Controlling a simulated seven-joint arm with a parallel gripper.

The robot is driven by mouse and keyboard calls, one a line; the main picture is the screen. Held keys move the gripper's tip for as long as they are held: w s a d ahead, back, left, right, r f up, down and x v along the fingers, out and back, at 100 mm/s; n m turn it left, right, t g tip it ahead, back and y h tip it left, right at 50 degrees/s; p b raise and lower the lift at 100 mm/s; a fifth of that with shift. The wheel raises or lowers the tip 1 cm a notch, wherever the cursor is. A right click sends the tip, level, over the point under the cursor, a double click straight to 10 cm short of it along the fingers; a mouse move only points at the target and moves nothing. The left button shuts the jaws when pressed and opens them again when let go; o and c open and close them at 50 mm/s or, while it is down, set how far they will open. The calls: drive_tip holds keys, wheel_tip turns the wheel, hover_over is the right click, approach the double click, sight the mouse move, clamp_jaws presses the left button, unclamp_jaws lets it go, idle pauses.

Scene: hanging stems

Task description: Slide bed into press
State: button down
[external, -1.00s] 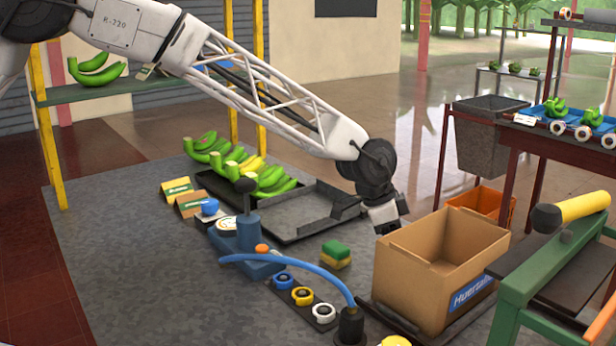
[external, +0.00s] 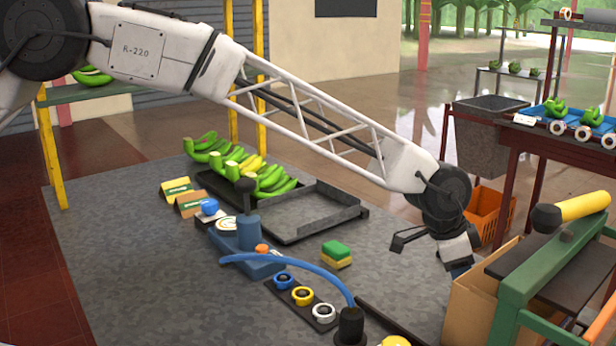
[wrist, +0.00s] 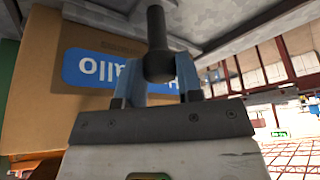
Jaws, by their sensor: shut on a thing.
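The cardboard box (external: 470,308) with a blue label stands at the lower right, partly under the green press frame (external: 515,290). In the wrist view the box (wrist: 45,90) fills the left side, its lettering upside down. A dark round-ended handle (wrist: 157,45) sits between the blue fingers of my gripper (wrist: 157,85). My gripper (external: 460,265) is shut on this handle beside the box. A dark edge along the box's foot, seen in the wrist view, appears to be the bed (wrist: 112,20). The join between handle and bed is not clear.
The press has a dark plate (external: 565,270) and a yellow-ended bar (external: 570,212) above. An orange crate (external: 490,212) stands behind. A dark rail (external: 395,322), a blue hose (external: 310,270) and a sponge (external: 336,254) lie left.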

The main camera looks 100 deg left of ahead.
sight(482, 281)
drive_tip(key=shift+w+d, duration=1.65)
drive_tip(key=shift+w, duration=0.05)
drive_tip(key=c, duration=0.8)
unclamp_jaws()
drive_tip(key=shift+d, duration=0.1)
drive_tip(key=shift+r, duration=0.15)
drive_tip(key=v, duration=0.7)
drive_tip(key=shift+s+r, duration=0.2)
drive_tip(key=shift+r, duration=0.05)
drive_tip(key=shift+r, duration=0.1)
